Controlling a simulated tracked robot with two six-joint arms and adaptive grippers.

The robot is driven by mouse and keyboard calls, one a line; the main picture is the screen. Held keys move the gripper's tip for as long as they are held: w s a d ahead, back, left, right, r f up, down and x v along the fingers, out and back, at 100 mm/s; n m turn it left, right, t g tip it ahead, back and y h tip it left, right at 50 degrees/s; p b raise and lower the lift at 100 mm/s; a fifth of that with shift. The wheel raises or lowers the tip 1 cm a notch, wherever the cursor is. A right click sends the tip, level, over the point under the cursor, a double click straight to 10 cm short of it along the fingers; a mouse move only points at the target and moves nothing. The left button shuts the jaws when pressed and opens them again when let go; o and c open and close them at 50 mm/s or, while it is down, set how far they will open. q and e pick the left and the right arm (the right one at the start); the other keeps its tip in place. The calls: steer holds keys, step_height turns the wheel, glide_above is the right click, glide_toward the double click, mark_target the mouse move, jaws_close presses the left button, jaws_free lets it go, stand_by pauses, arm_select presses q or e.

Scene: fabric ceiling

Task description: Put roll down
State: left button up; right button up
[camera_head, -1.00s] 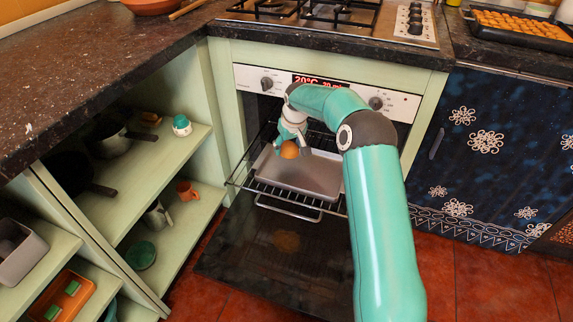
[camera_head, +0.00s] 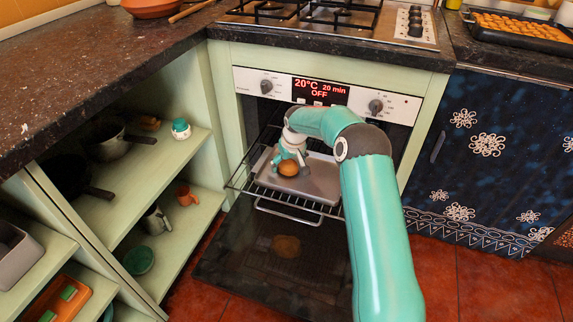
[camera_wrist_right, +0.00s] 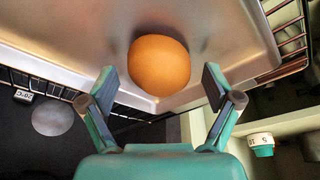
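The roll (camera_head: 288,168) is round and golden brown. It appears to rest on the grey baking tray (camera_head: 318,188), which sits on the pulled-out oven rack (camera_head: 266,196). My right gripper (camera_head: 290,160) is just above the roll, with its fingers to either side. In the right wrist view the roll (camera_wrist_right: 159,65) lies between and a little beyond the fingertips, with a visible gap on both sides. The right gripper (camera_wrist_right: 160,82) is open there. The tray (camera_wrist_right: 70,40) shows behind the roll. My left gripper is not in view.
The oven door (camera_head: 270,265) is folded down below the rack. Open green shelves (camera_head: 160,180) with pots and cups stand to the left. The control panel (camera_head: 250,82) and dark counter (camera_head: 330,46) are above. A blue patterned cabinet (camera_head: 490,150) is on the right.

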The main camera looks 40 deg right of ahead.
steer(key=shift+r, duration=0.1)
steer(key=p+v, duration=0.2)
steer(key=v, duration=1)
stand_by(0.4)
